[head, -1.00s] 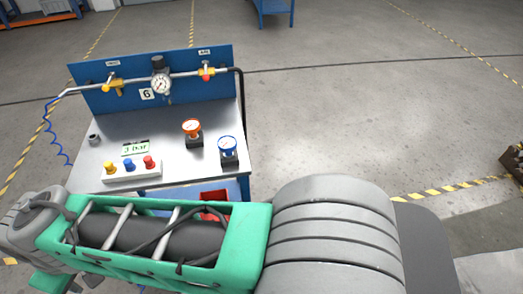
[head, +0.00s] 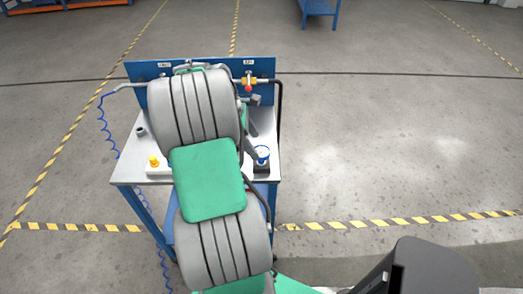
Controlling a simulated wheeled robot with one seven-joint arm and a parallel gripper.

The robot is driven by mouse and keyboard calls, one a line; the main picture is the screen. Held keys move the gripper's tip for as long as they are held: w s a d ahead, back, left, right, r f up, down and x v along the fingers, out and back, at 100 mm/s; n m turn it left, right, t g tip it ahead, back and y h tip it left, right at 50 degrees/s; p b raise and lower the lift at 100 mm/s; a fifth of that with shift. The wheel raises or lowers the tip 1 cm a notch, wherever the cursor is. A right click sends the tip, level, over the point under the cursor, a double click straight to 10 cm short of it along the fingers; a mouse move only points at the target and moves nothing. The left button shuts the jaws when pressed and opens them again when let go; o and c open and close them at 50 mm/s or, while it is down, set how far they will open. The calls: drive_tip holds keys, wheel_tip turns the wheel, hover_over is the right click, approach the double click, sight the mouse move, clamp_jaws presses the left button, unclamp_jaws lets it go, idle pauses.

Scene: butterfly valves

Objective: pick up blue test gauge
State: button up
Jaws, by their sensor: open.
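The blue test gauge (head: 262,154), with a white dial and a blue rim on a dark base, stands upright on the right front part of the metal bench top. My arm reaches over the bench and hides much of it. My gripper (head: 254,124) shows only in part, past the right side of my arm, just behind and above the blue gauge. It is open and holds nothing that I can see. Whether it touches the gauge cannot be told from this view. The orange gauge is hidden behind my arm.
A yellow button (head: 154,162) shows on a white box at the front left. A small dark cup (head: 140,131) stands at the left. Floor to the right is clear.

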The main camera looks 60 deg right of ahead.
sight(260, 151)
drive_tip(key=x, duration=0.7)
drive_tip(key=shift+d+f, duration=0.2)
drive_tip(key=shift+f, duration=0.05)
drive_tip(key=shift+c, duration=0.5)
drive_tip(key=c, duration=1.2)
drive_tip(key=shift+c, duration=0.3)
drive_tip(key=shift+r, duration=0.2)
